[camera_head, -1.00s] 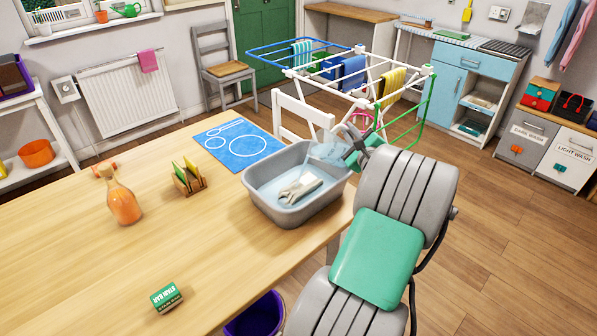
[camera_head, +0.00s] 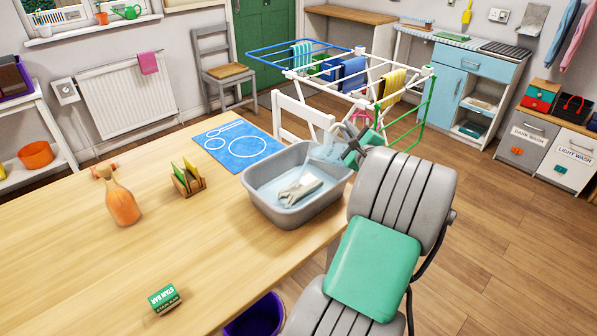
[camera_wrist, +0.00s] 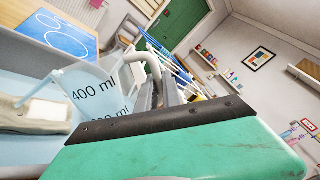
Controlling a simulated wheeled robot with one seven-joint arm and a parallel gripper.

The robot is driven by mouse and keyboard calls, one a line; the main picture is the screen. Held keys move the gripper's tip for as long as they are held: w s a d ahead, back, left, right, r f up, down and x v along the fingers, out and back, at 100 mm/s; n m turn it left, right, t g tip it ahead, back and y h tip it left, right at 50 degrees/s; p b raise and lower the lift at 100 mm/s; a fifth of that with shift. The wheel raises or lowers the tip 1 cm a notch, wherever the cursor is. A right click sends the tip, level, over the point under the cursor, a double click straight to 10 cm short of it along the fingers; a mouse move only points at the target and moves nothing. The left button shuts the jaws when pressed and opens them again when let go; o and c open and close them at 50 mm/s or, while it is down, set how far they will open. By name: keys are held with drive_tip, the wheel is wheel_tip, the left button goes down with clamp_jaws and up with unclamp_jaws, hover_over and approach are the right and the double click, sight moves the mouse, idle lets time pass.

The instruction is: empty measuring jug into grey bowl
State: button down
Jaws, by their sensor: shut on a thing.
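The clear measuring jug (camera_head: 329,149) is above the far right corner of the grey bowl (camera_head: 283,217). In the wrist view the jug (camera_wrist: 98,92) shows "400 ml" in dark print and a pale handle (camera_wrist: 149,58); it looks tilted against the room. My gripper (camera_head: 355,140) is shut on the jug at its handle side, right of the bowl. The bowl stands on the table and holds pale blue water and a whitish glove-like thing (camera_head: 299,190). The jug's water level is not clear.
The wooden table (camera_head: 90,262) carries a blue mat (camera_head: 236,143), a card rack (camera_head: 187,182), an orange spray bottle (camera_head: 121,202) and a green stain bar box (camera_head: 164,299). A white drying rack (camera_head: 330,72) stands close behind my gripper. The table's front left is mostly clear.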

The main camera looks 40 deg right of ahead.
drive_tip(key=shift+w+a+r+n+b, duration=0.2)
drive_tip(key=shift+a+r+n+b, duration=0.15)
drive_tip(key=shift+r+n, duration=0.25)
drive_tip(key=shift+w+a+f+n+b, duration=0.1)
drive_tip(key=shift+w+a+n+b, duration=0.2)
drive_tip(key=shift+a+n+b, duration=0.45)
idle(0.6)
